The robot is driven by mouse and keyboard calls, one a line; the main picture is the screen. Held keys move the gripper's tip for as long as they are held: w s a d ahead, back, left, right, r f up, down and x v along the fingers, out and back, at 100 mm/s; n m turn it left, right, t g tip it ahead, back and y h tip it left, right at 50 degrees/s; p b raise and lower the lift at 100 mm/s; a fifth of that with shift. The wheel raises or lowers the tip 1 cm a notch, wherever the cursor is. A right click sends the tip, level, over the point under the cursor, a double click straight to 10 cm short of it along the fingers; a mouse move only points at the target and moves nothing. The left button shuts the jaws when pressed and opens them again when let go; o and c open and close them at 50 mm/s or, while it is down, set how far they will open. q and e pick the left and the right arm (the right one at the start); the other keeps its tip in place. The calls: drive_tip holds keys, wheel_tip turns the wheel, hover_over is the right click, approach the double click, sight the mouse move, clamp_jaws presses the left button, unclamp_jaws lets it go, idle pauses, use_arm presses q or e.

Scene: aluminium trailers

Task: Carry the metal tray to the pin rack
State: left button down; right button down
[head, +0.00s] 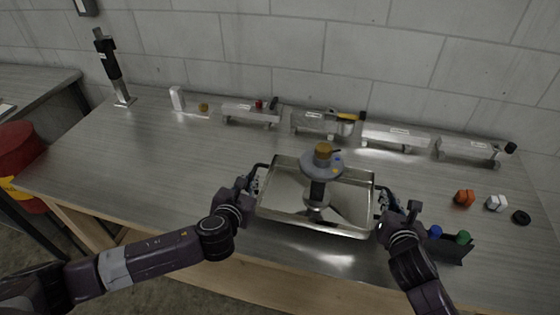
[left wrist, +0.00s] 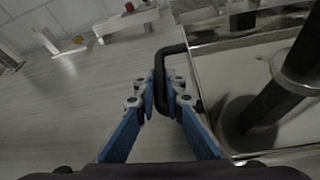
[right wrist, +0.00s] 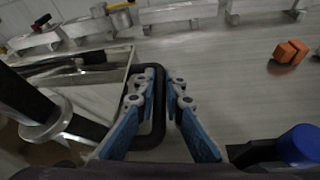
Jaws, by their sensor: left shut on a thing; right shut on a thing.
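The metal tray (head: 280,200) is shallow, shiny and rectangular, with a black handle at each end. In it stands an upright piece (head: 323,163) with a grey disc, brass-coloured top, black shaft and silver foot. My left gripper (head: 251,188) is shut on the tray's left handle (left wrist: 172,50). My right gripper (head: 383,203) is shut on its right handle (right wrist: 141,139). The tray looks level over the front middle of the bench; I cannot tell whether it touches. A dark holder (head: 456,250) with blue and green pieces, possibly the pin rack, stands right of my right gripper.
Several aluminium trailers (head: 396,136) line the bench (head: 150,165) along the wall. A black tool on a stand (head: 112,70) is back left. The bench's left middle is clear.

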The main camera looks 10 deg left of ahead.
use_arm(q)
drive_tip(key=shift+d+r, duration=0.1)
drive_tip(key=shift+r, duration=0.05)
use_arm(e)
drive_tip(key=shift+d+r, duration=0.15)
drive_tip(key=shift+d, duration=0.1)
use_arm(q)
drive_tip(key=shift+w, duration=0.1)
use_arm(e)
drive_tip(key=shift+w+a, duration=0.1)
drive_tip(key=shift+a, duration=0.05)
use_arm(q)
drive_tip(key=shift+f, duration=0.25)
use_arm(e)
drive_tip(key=shift+f, duration=0.2)
